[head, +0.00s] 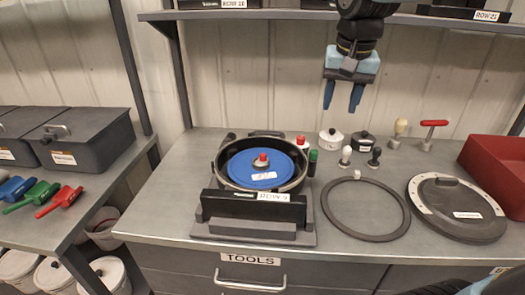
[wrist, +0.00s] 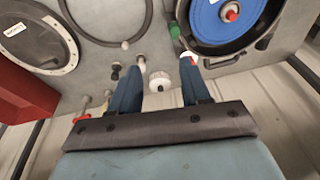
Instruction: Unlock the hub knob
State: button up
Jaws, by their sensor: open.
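The hub knob (head: 262,160) is a small red knob at the centre of the blue disc (head: 248,178), which sits inside the black round housing of the seed meter (head: 227,162). In the wrist view the red knob (wrist: 232,13) and part of the blue disc (wrist: 208,28) show at the top right. My gripper (head: 343,108) hangs open and empty above the back of the bench, right of the meter and well apart from the knob. In the wrist view its two blue fingers (wrist: 158,72) point toward the bench, with nothing between them held.
A green-handled part (head: 312,162) and another red knob (head: 300,141) stand at the meter's right. Several small knobbed tools stand behind a dark ring (head: 325,206). A round lid (head: 438,222) and red bin (head: 486,165) lie right. A shelf (head: 420,20) runs above.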

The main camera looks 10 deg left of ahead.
jog(key=w+a+f+g, duration=0.15)
jog(key=w+a, duration=0.25)
jog(key=a, duration=0.4)
jog(key=m+g, duration=0.1)
send_near(263, 154)
jog(key=shift+h, duration=0.4)
notch_tip(263, 154, down, 9)
jog(key=shift+s+a+r, duration=0.1)
jog(key=shift+s+a, duration=0.05)
grip_shut()
